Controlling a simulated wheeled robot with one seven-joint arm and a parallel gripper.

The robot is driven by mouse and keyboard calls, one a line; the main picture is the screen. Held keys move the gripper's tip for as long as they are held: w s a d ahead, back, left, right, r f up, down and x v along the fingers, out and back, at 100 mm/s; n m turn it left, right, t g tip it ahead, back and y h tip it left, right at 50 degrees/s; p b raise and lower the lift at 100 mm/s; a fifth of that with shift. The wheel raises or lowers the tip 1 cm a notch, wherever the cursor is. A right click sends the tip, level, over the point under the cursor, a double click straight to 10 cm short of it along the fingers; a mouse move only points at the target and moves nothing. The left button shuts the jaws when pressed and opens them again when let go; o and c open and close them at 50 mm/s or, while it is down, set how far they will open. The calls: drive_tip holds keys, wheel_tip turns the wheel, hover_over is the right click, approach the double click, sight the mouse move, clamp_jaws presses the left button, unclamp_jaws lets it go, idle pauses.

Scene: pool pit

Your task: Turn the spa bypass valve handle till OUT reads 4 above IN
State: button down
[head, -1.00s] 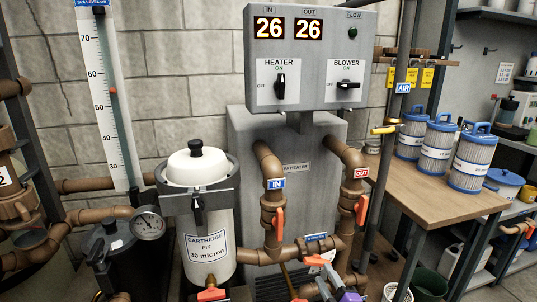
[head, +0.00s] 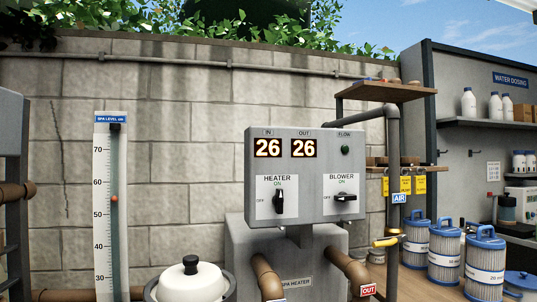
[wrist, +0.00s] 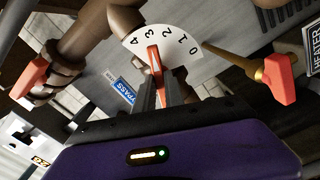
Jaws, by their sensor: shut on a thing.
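The controller panel (head: 335,165) in the head view reads IN 26 (head: 268,147) and OUT 26 (head: 303,147). The heater knob (head: 279,201) points up to ON and the blower knob (head: 345,197) lies sideways, in line with OFF. In the wrist view my gripper (wrist: 166,92) is shut on the orange bypass valve handle (wrist: 154,62). The handle's tip lies between 2 and 3 on the white dial (wrist: 180,48), numbered 0 to 4. A blue label (wrist: 124,90), partly hidden, ends in "PASS". The gripper and valve are out of the head view.
Brown pipes (wrist: 92,38) run close to my gripper. Other orange handles stand left (wrist: 30,77) and right (wrist: 279,80) of it in the wrist view. In the head view, the white-lidded filter (head: 190,280) is at the bottom and blue cartridges (head: 444,252) stand at the right.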

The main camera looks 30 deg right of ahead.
drive_tip(key=m+p, duration=0.2)
drive_tip(key=m, duration=0.2)
drive_tip(key=shift+m+p, duration=0.3)
drive_tip(key=shift+m, duration=0.1)
drive_tip(key=c, duration=1.3)
unclamp_jaws()
